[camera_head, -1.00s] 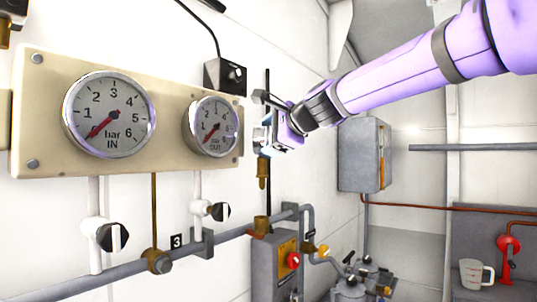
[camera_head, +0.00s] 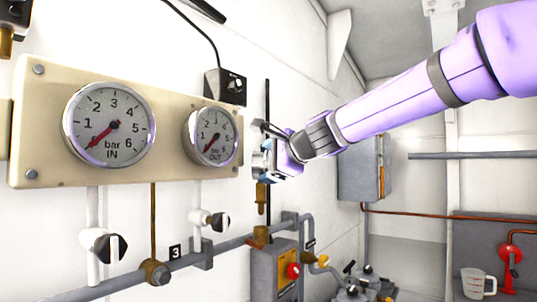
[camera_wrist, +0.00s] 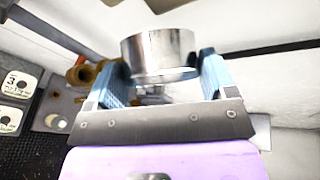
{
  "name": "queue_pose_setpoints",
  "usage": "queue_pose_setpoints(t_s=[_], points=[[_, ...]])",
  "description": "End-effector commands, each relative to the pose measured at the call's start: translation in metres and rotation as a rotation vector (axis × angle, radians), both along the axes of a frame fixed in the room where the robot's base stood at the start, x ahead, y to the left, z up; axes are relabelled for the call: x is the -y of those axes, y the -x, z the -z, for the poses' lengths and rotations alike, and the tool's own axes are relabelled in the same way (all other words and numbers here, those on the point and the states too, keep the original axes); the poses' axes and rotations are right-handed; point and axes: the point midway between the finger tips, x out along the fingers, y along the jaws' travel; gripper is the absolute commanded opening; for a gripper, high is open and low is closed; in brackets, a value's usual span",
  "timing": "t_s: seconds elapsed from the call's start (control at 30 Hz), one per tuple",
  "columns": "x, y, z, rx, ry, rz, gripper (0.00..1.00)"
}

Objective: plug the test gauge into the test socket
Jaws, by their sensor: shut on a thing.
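My gripper (camera_head: 266,160) is shut on the test gauge, whose silver round case (camera_wrist: 160,52) sits between the blue fingers in the wrist view. In the head view the gauge is seen nearly edge-on, and its brass stem (camera_head: 261,198) hangs down below the gripper, roughly upright. The test socket (camera_head: 260,237), a brass cup on the grey pipe, is just below the stem. A small gap shows between stem tip and socket. The gauge's dial face is hidden.
A beige panel (camera_head: 165,173) with two dials, bar IN and bar OUT, is to the left. A grey box with a red knob (camera_head: 293,271) stands below the socket. A grey pipe (camera_head: 130,279) and valves run along the wall. A grey cabinet (camera_head: 358,168) is to the right.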

Motion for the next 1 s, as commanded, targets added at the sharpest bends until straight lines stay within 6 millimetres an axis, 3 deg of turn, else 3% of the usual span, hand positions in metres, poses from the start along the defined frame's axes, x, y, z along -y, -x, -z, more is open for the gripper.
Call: queue_pose_setpoints(t_s=[0.3, 1.0], points=[[0.0, 0.0, 0.015, 0.0, 0.0, 0.002, 0.47], [0.0, 0.0, 0.016, 0.001, 0.0, 0.002, 0.47]])
